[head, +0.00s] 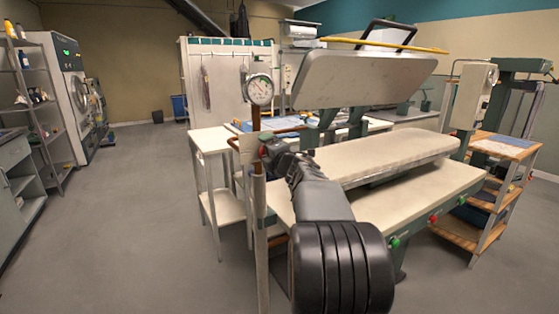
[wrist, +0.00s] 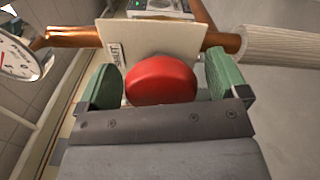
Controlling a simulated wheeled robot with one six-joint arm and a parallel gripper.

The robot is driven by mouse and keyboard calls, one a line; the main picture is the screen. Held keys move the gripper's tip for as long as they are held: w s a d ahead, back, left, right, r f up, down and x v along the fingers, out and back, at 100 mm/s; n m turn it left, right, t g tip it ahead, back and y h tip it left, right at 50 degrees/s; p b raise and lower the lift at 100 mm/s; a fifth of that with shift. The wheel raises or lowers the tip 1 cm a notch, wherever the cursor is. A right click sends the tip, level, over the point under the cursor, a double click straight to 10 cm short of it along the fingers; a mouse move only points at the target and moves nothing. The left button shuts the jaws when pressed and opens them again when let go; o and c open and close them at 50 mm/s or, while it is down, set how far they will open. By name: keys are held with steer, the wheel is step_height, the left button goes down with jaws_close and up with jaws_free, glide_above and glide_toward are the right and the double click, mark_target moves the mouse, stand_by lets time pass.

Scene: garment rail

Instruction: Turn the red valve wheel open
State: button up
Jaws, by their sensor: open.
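The red valve wheel (wrist: 161,81) shows in the wrist view as a round red shape in front of a pale plate and a copper pipe. My gripper (wrist: 163,80) is open, with one green finger pad on each side of the wheel. A small gap shows between the wheel and the right pad; the left pad is very close to the wheel, and I cannot tell if it touches. In the head view my gripper (head: 266,146) is at the pipe stand below the gauge, and it hides most of the wheel.
A round pressure gauge (head: 259,89) stands on the pipe just above my gripper. A pressing machine with a padded board (head: 380,155) and a raised lid (head: 362,80) is to the right. A small white side table (head: 211,139) stands to the left. The floor at left is clear.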

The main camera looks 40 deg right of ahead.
steer(key=s+a, duration=0.1)
steer(key=s, duration=1.1)
steer(key=shift+s+a, duration=0.15)
steer(key=shift+a, duration=0.2)
steer(key=a+r+m+g+h+p, duration=0.4)
steer(key=a+m+p, duration=0.2)
steer(key=m+p, duration=0.45)
steer(key=s+a+f+m+g+y+p, duration=0.3)
steer(key=s+a+f+m+g+p, duration=0.1)
steer(key=a, duration=0.6)
steer(key=s+a+f+m+g+y+p, duration=0.3)
steer(key=s+a+g, duration=0.3)
steer(key=s+a, duration=0.3)
steer(key=shift+s+a+f+m+y+p, duration=0.15)
steer(key=shift+a+f+m+y+p, duration=0.35)
steer(key=shift+m+p, duration=0.35)
